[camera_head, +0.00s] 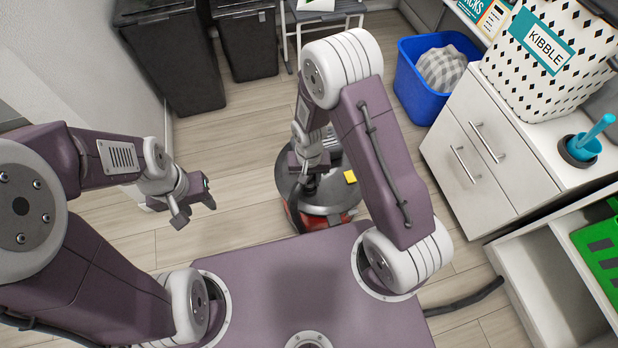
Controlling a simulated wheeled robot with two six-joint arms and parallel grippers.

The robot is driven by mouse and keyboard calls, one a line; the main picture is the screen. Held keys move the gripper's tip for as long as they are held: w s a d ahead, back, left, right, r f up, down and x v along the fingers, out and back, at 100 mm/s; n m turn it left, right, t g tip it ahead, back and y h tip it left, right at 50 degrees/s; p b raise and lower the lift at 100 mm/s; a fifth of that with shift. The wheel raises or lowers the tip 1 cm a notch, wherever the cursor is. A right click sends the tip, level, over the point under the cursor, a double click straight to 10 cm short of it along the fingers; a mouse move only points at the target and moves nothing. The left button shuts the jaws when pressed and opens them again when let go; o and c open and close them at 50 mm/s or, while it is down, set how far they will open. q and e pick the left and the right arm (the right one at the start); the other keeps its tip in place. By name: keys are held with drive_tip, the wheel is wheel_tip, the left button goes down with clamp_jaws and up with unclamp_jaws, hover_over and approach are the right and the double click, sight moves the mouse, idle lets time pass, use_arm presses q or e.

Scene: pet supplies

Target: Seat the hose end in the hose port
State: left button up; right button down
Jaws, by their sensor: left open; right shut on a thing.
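A round grey vacuum canister (322,206) with a red lower body stands on the floor ahead, beyond my purple base. A yellow patch (350,177) shows on its top. My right gripper (307,186) reaches down over the left part of the canister and is shut on what appears to be the dark hose end, mostly hidden by the gripper. A dark hose (295,213) curves down at the canister's left side. I cannot make out the hose port or whether the hose end touches it. My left gripper (196,208) is open and empty, left of the canister above the floor.
Two dark bins (176,62) stand at the back left. A blue basket (420,85) with a checked cushion sits back right, beside a white drawer cabinet (480,165). A dark hose-like length (467,299) lies on the floor at lower right. Floor around the canister is mostly clear.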

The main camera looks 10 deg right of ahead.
drive_tip(key=shift+f, duration=0.2)
drive_tip(key=shift+r, duration=0.1)
drive_tip(key=c, duration=0.9)
unclamp_jaws()
wheel_tip(320, 180, up, 9)
drive_tip(key=p, duration=0.5)
drive_tip(key=shift+f, duration=0.2)
drive_tip(key=shift+r, duration=0.25)
